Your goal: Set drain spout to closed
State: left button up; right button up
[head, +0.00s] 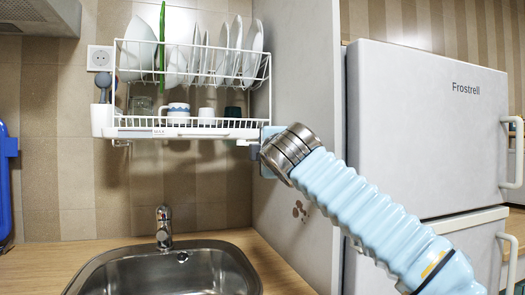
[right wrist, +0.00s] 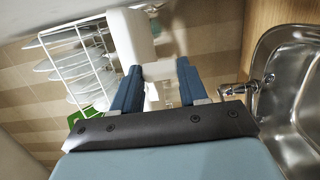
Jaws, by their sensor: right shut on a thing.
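The white wall dish rack (head: 190,127) has a drip tray along its bottom. It also shows in the right wrist view, with the white tray end (right wrist: 133,38) just beyond my fingers. My right gripper (head: 259,142) is at the rack's lower right end. In the right wrist view my right gripper (right wrist: 157,76) has its two blue fingers either side of a small white piece at the tray's end, which looks like the drain spout (right wrist: 158,70). The gripper is shut on it. The fingers hide part of the spout, and its exact angle is hard to tell. My left gripper is not in view.
Plates, a green board (head: 162,45) and cups fill the rack. A steel sink (head: 170,268) with a tap (head: 164,228) lies below. A grey side panel (head: 300,100) and a white fridge (head: 425,130) stand to the right.

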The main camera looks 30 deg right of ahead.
dwell(0.3)
jog(key=o, duration=1.1)
jog(key=b+v, duration=0.2)
jog(key=v, duration=1.1)
jog(key=shift+s, duration=0.35)
jog(key=shift+c, duration=0.4)
